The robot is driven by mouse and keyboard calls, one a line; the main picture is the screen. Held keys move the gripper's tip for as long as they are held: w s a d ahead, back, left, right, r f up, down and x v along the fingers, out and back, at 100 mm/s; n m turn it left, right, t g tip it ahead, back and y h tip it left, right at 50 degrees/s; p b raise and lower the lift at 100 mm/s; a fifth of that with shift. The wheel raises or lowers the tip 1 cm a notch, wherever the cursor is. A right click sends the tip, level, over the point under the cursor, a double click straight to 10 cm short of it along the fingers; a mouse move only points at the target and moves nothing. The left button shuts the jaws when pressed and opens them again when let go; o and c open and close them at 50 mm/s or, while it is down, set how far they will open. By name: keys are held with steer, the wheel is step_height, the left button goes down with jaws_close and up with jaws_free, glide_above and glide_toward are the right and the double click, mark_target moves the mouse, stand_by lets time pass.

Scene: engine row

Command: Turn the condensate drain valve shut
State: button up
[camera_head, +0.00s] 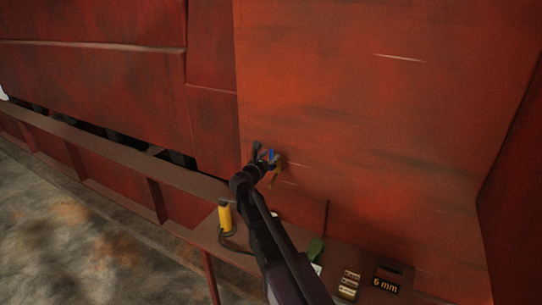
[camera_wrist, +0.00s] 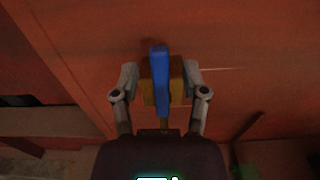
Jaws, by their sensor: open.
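The condensate drain valve has a brass-coloured body (camera_wrist: 176,82) and a blue lever handle (camera_wrist: 159,80). In the wrist view the handle stands nearly upright in the picture, in front of the body. In the head view the small blue handle (camera_head: 271,155) and brass body (camera_head: 278,163) show against the red wall. My gripper (camera_wrist: 161,78) is open, with one finger on each side of the valve. Gaps seem to show between the fingers and the blue handle; contact with the body cannot be told. In the head view my gripper (camera_head: 265,158) partly hides the valve.
A red-brown ledge (camera_head: 330,262) runs below the valve. On it are a yellow cylinder (camera_head: 225,218), a green object (camera_head: 316,249), several small pale cylinders (camera_head: 348,285) and a dark box marked 6 mm (camera_head: 387,282). A rail (camera_head: 120,160) runs left. The wall above the valve is clear.

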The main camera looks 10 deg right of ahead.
steer(key=shift+w+d, duration=0.35)
steer(key=shift+w, duration=0.1)
jaws_close()
steer(key=shift+s, duration=0.1)
steer(key=s+d+m, duration=0.1)
steer(key=m, duration=0.2)
steer(key=d+f+m+b, duration=0.1)
steer(key=m, duration=0.2)
steer(key=s+d+f+m+b, duration=0.1)
steer(key=m, duration=0.2)
steer(key=shift+s+d+f, duration=0.1)
steer(key=shift+s+d, duration=0.2)
steer(key=shift+s, duration=0.05)
steer(key=shift+s+d+f+m+b, duration=0.2)
steer(key=shift+f+m+b, duration=0.5)
steer(key=shift+m, duration=0.85)
steer(key=shift+s+d+f+m+b, duration=0.2)
steer(key=shift+f+m+b, duration=0.5)
steer(key=shift+m, duration=0.8)
steer(key=shift+s+d+f+m+b, duration=0.1)
steer(key=shift+d+f+m+b, duration=0.15)
steer(key=shift+f+m+b, duration=0.9)
steer(key=shift+r+m+p, duration=0.4)
steer(key=shift+r, duration=0.1)
